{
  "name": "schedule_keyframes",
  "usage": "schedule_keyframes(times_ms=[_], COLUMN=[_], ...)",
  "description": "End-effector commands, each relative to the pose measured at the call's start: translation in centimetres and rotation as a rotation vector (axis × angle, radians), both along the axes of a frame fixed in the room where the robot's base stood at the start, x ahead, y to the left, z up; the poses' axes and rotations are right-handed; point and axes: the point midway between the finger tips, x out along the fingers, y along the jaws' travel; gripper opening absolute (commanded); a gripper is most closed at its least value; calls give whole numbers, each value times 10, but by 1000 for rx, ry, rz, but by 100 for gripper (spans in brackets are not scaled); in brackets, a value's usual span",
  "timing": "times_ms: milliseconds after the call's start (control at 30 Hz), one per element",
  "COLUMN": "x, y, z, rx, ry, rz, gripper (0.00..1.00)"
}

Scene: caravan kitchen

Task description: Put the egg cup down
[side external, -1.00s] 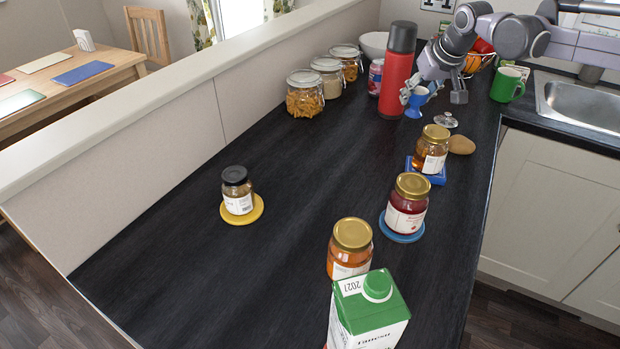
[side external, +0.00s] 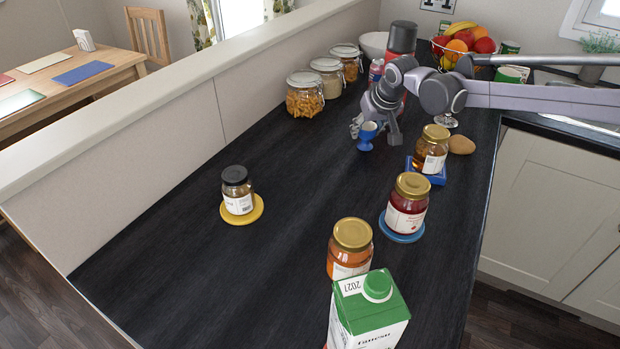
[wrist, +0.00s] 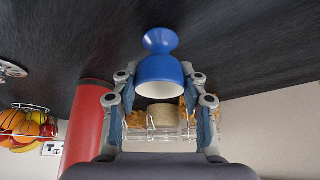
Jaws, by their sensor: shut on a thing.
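The blue egg cup (side external: 367,134) is between the fingers of my gripper (side external: 374,128) over the dark worktop (side external: 290,190). In the wrist view the egg cup (wrist: 160,62) shows its blue outside, its foot and its white inside. My gripper (wrist: 160,85) is shut on it, one finger on each side of its bowl. In the side view the cup looks upright and close to the worktop. I cannot tell whether its foot touches the surface.
Pasta (side external: 305,95) and other jars stand along the low wall. A red flask (side external: 402,38) is behind my arm. An amber jar (side external: 431,150) on a blue coaster is to the right. A dark-lidded jar (side external: 237,188) sits on a yellow coaster. The worktop between is clear.

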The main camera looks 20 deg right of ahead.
Motion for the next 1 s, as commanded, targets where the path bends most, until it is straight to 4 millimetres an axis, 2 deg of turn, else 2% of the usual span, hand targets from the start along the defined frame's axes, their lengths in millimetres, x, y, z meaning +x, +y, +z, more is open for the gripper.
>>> schedule_keyframes(times_ms=[433, 467, 500, 533, 833, 1000], x=[0, 0, 0, 0, 0, -5], y=[0, 0, 0, 0, 0, 0], z=[-7, -6, -6, -6, -5, 5], rx=[0, 0, 0, 0, 0, 0], ry=[0, 0, 0, 0, 0, 0], rz=[0, 0, 0, 0, 0, 1], gripper=[10, 51, 63, 66, 66, 66])
